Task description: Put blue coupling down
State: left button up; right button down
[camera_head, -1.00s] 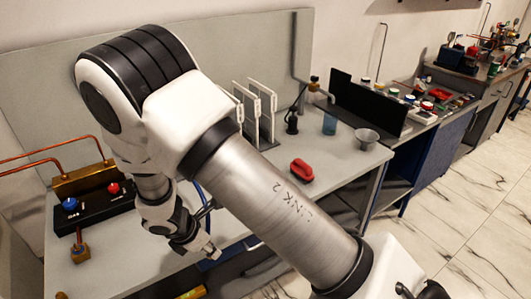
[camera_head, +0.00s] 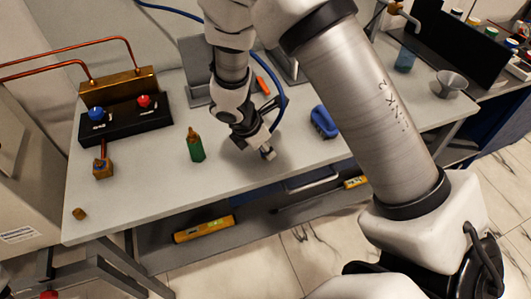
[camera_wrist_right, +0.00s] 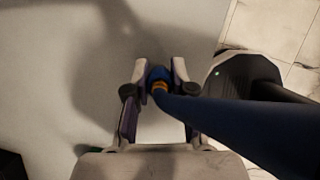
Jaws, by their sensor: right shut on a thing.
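My right gripper (camera_head: 267,152) points down over the front part of the grey bench (camera_head: 330,160). It is shut on the blue coupling (camera_wrist_right: 158,76), which sits between both fingers in the right wrist view, with a brass-coloured band at its near end. A dark blue hose (camera_wrist_right: 235,118) runs from the coupling to the right in that view; in the head view the blue hose (camera_head: 284,97) loops up behind the wrist. In the head view the coupling is too small to make out. I cannot tell whether it touches the bench. My left gripper is not in view.
A black block with blue and red knobs (camera_head: 125,120) and a brass fitting (camera_head: 102,168) are further left. The bench's front edge is close; bare bench surrounds the gripper.

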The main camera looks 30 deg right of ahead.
jog(key=shift+f, duration=0.75)
jog(key=shift+w+a+r, duration=0.15)
jog(key=shift+r, duration=0.05)
jog(key=shift+f, duration=0.15)
jog(key=c, duration=1.1)
grip_release()
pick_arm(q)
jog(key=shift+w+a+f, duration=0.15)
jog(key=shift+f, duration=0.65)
pick_arm(e)
jog(key=shift+o, duration=0.6)
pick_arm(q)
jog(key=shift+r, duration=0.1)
